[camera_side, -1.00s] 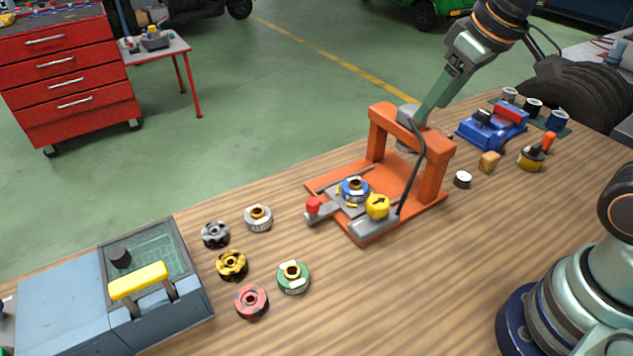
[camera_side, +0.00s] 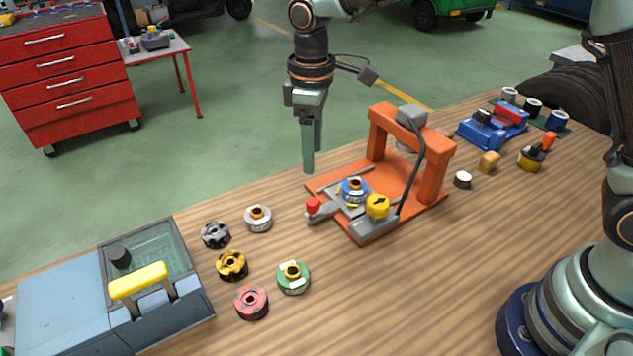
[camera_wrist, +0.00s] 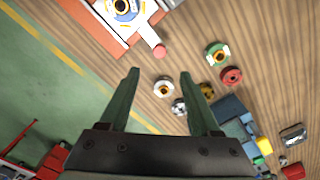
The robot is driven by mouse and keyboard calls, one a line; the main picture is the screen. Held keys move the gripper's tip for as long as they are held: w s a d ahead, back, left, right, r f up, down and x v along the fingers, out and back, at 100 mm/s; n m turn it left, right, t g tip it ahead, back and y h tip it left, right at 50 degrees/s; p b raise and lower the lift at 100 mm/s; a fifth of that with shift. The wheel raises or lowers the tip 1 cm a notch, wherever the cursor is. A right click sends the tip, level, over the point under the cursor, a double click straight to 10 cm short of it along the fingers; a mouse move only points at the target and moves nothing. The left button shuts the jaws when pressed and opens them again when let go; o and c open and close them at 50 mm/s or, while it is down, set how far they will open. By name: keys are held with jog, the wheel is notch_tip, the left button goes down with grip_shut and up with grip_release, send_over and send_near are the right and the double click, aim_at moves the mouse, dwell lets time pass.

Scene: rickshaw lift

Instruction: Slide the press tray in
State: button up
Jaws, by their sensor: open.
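The orange press (camera_side: 432,165) stands on the wooden bench with its arch over an orange base plate. The grey press tray (camera_side: 335,206) sticks out at the front left of the base and has a red knob (camera_side: 312,205) on its outer end. A blue ring-shaped part (camera_side: 354,190) with a brass centre sits on the tray. My gripper (camera_side: 312,168) points down, open and empty, above and behind the knob at the bench's far edge.
Several loose ring parts, including a green one (camera_side: 293,277) and a red one (camera_side: 251,301), lie left of the press. A blue-grey toolbox (camera_side: 60,310) with a yellow handle stands at the left. A yellow knob (camera_side: 377,206) sits at the press front. The bench's front middle is clear.

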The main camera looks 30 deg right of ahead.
aim_at(314, 201)
notch_tip(314, 201, down, 12)
jog(key=shift+r, duration=0.2)
dwell(0.4)
grip_shut()
jog(key=shift+r, duration=0.1)
dwell(1.1)
